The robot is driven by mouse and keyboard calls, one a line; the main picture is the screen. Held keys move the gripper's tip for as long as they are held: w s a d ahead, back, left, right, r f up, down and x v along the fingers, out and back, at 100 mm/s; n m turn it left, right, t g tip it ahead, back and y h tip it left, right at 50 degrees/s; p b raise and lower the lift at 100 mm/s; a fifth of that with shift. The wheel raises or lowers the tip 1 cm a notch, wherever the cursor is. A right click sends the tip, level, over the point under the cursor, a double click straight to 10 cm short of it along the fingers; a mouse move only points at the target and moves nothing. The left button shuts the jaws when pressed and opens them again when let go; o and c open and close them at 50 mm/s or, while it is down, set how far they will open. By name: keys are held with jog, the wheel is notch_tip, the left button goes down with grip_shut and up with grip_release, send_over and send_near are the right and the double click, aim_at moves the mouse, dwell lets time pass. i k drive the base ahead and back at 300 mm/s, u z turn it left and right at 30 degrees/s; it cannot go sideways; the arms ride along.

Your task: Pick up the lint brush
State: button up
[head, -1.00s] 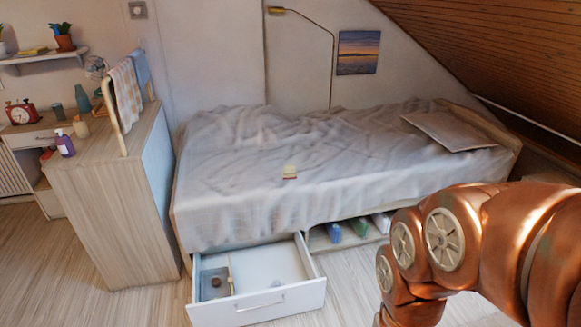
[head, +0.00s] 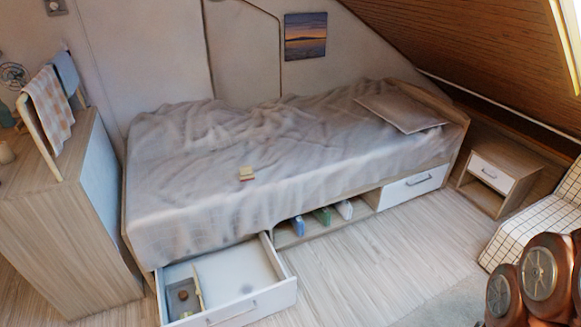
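I cannot tell for certain which thing is the lint brush. In the open drawer (head: 232,309) under the bed, a thin light wooden piece (head: 198,287) stands or leans beside a small round brown thing (head: 183,295). Both are at the drawer's left side, and they are too small to make out well. Only copper-coloured links of my arm show at the lower right; my gripper is out of view.
The bed (head: 290,150) fills the middle. A wooden cabinet (head: 50,215) with a towel rack stands left. Coloured items sit in the open shelf (head: 345,228) under the bed. A nightstand (head: 500,172) and checked seat (head: 535,225) are at right. Floor (head: 370,260) before the bed is clear.

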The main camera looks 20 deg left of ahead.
aim_at(246, 173)
jog(key=z, duration=0.05)
jog(key=i, duration=3)
jog(key=u, duration=3.35)
jog(key=i, duration=0.5)
jog(key=u, duration=0.05)
